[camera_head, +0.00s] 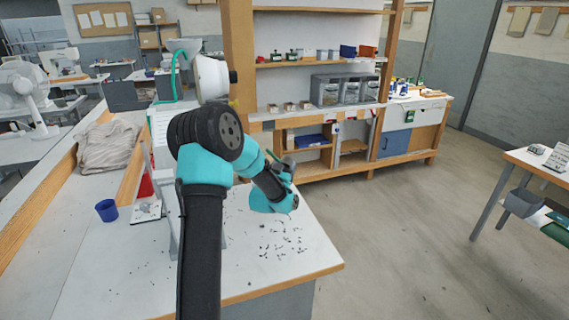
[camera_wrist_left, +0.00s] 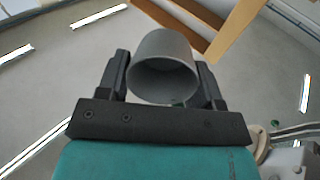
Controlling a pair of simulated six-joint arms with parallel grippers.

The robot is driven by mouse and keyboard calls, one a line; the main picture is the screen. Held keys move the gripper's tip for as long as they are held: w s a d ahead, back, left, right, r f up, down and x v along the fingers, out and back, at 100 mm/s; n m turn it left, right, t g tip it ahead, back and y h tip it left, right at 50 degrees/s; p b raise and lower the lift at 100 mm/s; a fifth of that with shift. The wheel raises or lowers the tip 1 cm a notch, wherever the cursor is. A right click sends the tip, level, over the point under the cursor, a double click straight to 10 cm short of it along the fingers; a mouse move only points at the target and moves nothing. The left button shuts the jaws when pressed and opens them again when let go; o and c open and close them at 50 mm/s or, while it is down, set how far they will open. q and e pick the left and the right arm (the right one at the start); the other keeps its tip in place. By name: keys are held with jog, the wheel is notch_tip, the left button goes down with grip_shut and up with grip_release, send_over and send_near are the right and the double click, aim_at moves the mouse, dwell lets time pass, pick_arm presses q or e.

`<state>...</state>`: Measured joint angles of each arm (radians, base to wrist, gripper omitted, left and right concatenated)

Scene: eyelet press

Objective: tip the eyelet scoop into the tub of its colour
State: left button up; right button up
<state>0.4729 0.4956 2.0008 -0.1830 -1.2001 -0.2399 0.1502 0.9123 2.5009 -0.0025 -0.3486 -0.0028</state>
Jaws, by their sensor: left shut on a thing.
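My left gripper (camera_head: 281,163) is over the white bench, turned mostly away in the head view. In the left wrist view its two black fingers (camera_wrist_left: 163,62) are shut on a round grey scoop (camera_wrist_left: 165,50), whose open mouth faces the camera. A small green speck shows at the mouth's lower rim; the rest of the contents is hidden. A blue tub (camera_head: 106,210) stands upright on the bench at the left. My right gripper is in neither view.
Small dark eyelets (camera_head: 283,240) lie scattered on the bench (camera_head: 110,270). A crumpled cloth (camera_head: 107,146) lies at the back left. A white machine with a green hose (camera_head: 172,75) stands behind my arm. A wooden shelf unit (camera_head: 310,65) stands behind.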

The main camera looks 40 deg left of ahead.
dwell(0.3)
